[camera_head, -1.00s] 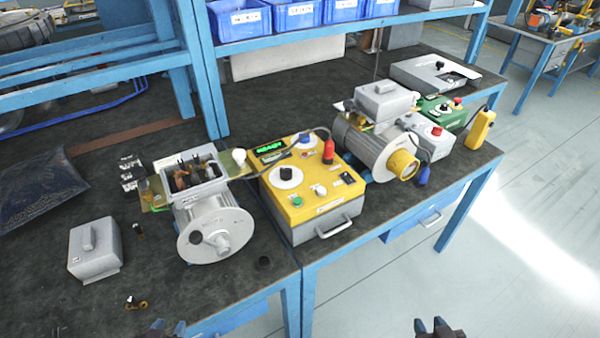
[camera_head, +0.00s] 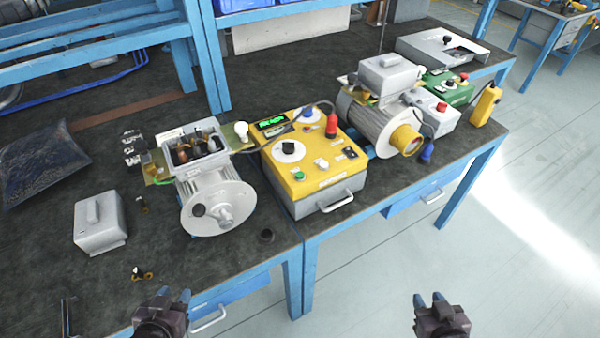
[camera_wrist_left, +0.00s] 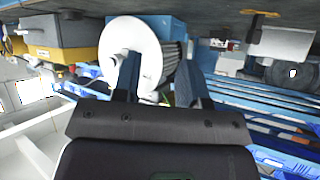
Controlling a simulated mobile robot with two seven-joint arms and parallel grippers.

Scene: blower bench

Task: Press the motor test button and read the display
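The yellow test box (camera_head: 318,180) sits on the bench near the front edge, right of the open motor. Its small lit green display (camera_head: 272,122) is at the back left of the top; its digits are too small to read. The top also carries a black dial (camera_head: 288,148), a green button (camera_head: 299,176), a red plug (camera_head: 331,126) and several small switches. I cannot tell which control is the motor test button. My left gripper (camera_head: 171,294) is open and empty at the bench's front edge. My right gripper (camera_head: 431,298) is open and empty in front of the bench, clear of the box.
The open grey motor (camera_head: 217,205) stands left of the box, its cover (camera_head: 98,222) further left. Another motor (camera_head: 375,125) with a yellow shaft end stands right of the box. A cable arches over the box's back. The space before the bench is free.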

